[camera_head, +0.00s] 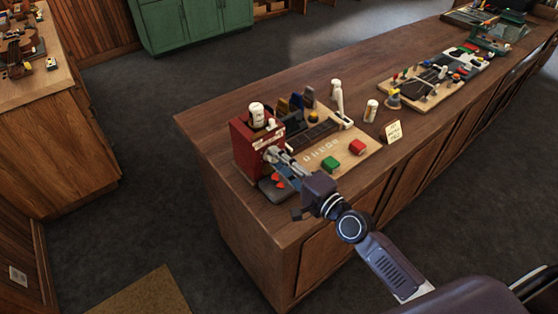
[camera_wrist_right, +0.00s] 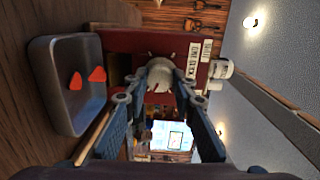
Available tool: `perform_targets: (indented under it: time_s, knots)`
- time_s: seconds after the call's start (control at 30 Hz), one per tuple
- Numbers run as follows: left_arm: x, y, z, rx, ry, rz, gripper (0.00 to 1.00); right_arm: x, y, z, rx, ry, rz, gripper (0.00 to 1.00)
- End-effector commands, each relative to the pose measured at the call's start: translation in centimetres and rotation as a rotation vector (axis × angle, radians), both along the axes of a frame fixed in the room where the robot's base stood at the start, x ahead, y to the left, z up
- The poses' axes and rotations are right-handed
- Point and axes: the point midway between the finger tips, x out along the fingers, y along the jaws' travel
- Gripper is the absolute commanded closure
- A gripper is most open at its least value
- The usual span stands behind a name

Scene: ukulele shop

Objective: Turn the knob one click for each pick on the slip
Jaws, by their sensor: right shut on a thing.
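The red box (camera_head: 243,150) stands at the near left corner of the counter. Its pale round knob (camera_wrist_right: 160,76) sits on the front face, between the fingers of my right gripper (camera_wrist_right: 158,98) in the wrist view. My right gripper (camera_head: 276,157) is shut on the knob and hides most of it in the head view. A grey tray (camera_wrist_right: 50,105) below the box holds two red picks (camera_wrist_right: 97,75). A small pale yellow slip (camera_head: 393,132) stands farther right on the counter; its writing is too small to read. My left gripper is out of view.
A white jar (camera_head: 257,114) stands on the box. A wooden board (camera_head: 309,159) beside the box carries a green block (camera_head: 330,163), a red block (camera_head: 357,147) and a white lever (camera_head: 339,99). A can (camera_head: 371,110) and a second board (camera_head: 425,103) are farther right.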

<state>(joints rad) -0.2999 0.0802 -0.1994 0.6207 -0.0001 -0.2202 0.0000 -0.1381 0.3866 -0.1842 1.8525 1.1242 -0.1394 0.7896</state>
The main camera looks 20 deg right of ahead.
Motion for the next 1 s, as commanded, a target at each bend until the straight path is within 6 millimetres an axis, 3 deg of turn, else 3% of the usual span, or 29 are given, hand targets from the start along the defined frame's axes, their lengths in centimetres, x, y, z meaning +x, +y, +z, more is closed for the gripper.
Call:
perform_targets:
  time_s: [0.67,0.7,0.83,1.0]
  knots:
    - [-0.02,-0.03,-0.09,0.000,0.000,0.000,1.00,0.07,-0.13,0.09,0.057,0.018,-0.003,1.00]
    - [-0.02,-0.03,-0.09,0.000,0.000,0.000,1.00,0.07,-0.13,0.09,0.057,0.018,-0.003,0.73]
    - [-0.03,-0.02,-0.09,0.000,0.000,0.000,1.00,0.05,-0.10,0.06,0.057,0.019,-0.002,0.58]
    - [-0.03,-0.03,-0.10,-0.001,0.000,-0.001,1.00,0.03,-0.06,0.02,0.057,0.020,-0.001,0.58]
